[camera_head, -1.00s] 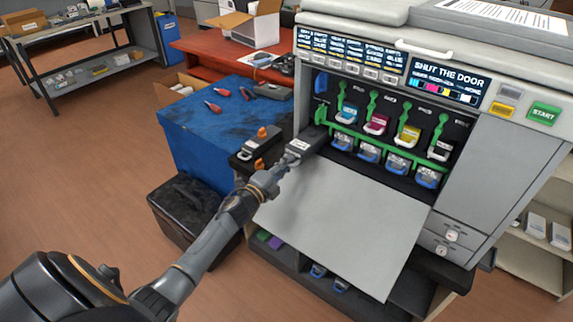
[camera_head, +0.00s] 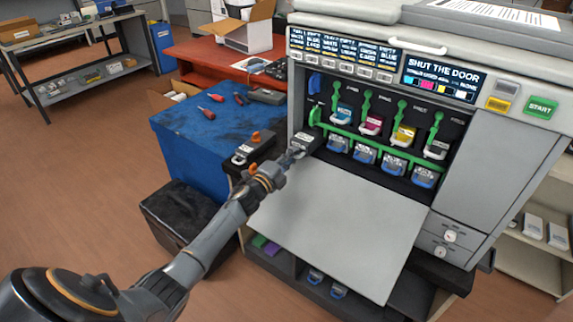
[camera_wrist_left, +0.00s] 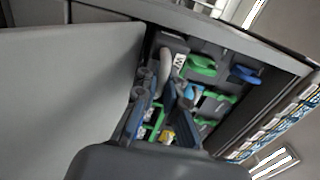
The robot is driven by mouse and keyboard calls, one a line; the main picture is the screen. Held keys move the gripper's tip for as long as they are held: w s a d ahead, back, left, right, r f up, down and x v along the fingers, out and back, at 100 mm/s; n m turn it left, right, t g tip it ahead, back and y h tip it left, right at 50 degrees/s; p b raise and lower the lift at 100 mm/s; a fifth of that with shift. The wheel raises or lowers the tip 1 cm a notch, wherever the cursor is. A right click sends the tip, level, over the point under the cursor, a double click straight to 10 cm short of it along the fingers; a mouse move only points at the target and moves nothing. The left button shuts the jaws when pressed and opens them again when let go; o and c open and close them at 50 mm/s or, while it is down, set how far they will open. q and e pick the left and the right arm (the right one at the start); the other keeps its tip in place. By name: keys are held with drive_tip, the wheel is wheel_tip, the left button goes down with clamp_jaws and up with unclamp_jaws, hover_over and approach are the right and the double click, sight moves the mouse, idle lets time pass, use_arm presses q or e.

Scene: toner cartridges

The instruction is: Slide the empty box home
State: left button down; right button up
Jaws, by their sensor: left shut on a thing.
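A dark grey box (camera_head: 307,138) with a white label sits at the leftmost bay of the open machine (camera_head: 478,150), partly inside it. My left gripper (camera_head: 291,156) is shut on the near end of this box. In the left wrist view, the box (camera_wrist_left: 172,42) shows beyond my left gripper (camera_wrist_left: 166,92), whose fingers hide part of it. Its depth in the bay is hard to tell. A green lever (camera_head: 315,114) stands above it. My right gripper is out of view.
The lowered door (camera_head: 335,215) lies in front of the bays. Coloured cartridges, green levers and a green rail (camera_head: 375,144) are to the right. A blue-topped cabinet (camera_head: 195,135) and an orange-knobbed dark unit (camera_head: 240,155) stand to the left.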

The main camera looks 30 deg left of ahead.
use_arm(q)
drive_tip(key=w+b, duration=0.2)
drive_tip(key=w, duration=0.1)
drive_tip(key=w+b, duration=0.1)
drive_tip(key=w, duration=0.2)
drive_tip(key=shift+d+f+b, duration=0.1)
drive_tip(key=shift+d+b, duration=0.1)
drive_tip(key=shift+b, duration=0.15)
drive_tip(key=shift+w, duration=0.65)
drive_tip(key=c, duration=1.4)
unclamp_jaws()
drive_tip(key=shift+s, duration=0.15)
drive_tip(key=shift+o, duration=0.2)
drive_tip(key=shift+d, duration=0.1)
